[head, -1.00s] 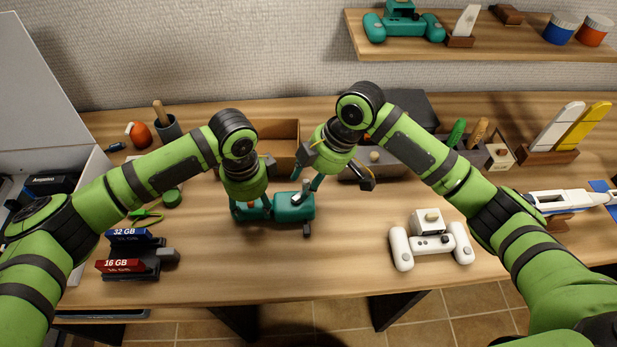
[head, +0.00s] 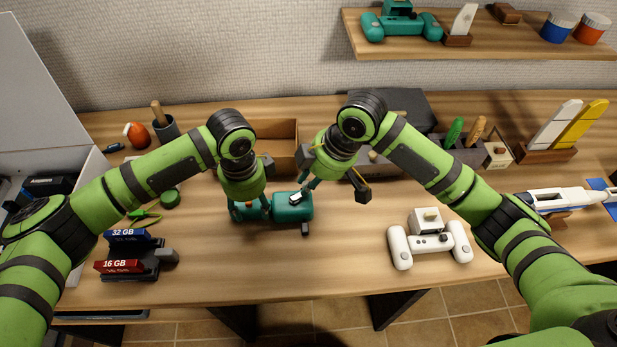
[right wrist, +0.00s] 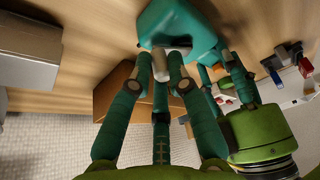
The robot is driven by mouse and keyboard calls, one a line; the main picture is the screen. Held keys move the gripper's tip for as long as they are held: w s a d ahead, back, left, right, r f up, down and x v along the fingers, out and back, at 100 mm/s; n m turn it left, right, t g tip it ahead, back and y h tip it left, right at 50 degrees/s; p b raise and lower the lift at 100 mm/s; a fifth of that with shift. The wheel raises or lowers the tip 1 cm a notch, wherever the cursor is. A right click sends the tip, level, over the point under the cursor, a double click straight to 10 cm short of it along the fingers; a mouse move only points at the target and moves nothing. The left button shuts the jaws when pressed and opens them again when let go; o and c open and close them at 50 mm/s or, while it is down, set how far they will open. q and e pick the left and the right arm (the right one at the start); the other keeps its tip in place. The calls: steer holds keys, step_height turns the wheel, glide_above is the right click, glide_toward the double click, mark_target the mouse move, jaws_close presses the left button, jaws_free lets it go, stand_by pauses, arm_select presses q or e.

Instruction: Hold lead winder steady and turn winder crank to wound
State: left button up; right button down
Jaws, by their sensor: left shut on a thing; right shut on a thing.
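The teal lead winder (head: 293,208) lies on the wooden table left of centre. My left gripper (head: 250,210) comes down on its left part and is shut on its body. My right gripper (head: 297,197) is shut on the pale winder crank (right wrist: 160,68) at the winder's right part. In the right wrist view the crank's grip sits between my right fingertips, close to the teal winder body (right wrist: 185,22). My left gripper (right wrist: 238,80) stands close beside it there. The fingers hide part of the winder and crank.
A brown open box (head: 280,145) stands behind the winder, close to both wrists. Cartridge holders (head: 132,258) lie at front left. A white controller-like device (head: 430,240) sits to the right. The table in front of the winder is clear.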

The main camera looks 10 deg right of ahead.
arm_select(q)
steer(key=shift+d, duration=0.15)
arm_select(e)
steer(key=m, duration=0.1)
steer(key=s+m+t, duration=0.1)
steer(key=m, duration=0.1)
steer(key=s+m+h, duration=0.1)
steer(key=m, duration=0.1)
steer(key=shift+a+r+t, duration=0.1)
steer(key=shift+a+t, duration=0.2)
steer(key=shift+t, duration=0.1)
steer(key=shift+m, duration=0.3)
steer(key=c, duration=1.2)
jaws_free()
steer(key=shift+w+d, duration=0.1)
steer(key=shift+d, duration=0.1)
steer(key=shift+d+r, duration=0.1)
steer(key=shift+r, duration=0.1)
steer(key=v, duration=1.1)
steer(key=shift+s+r, duration=0.2)
steer(key=shift+r, duration=0.05)
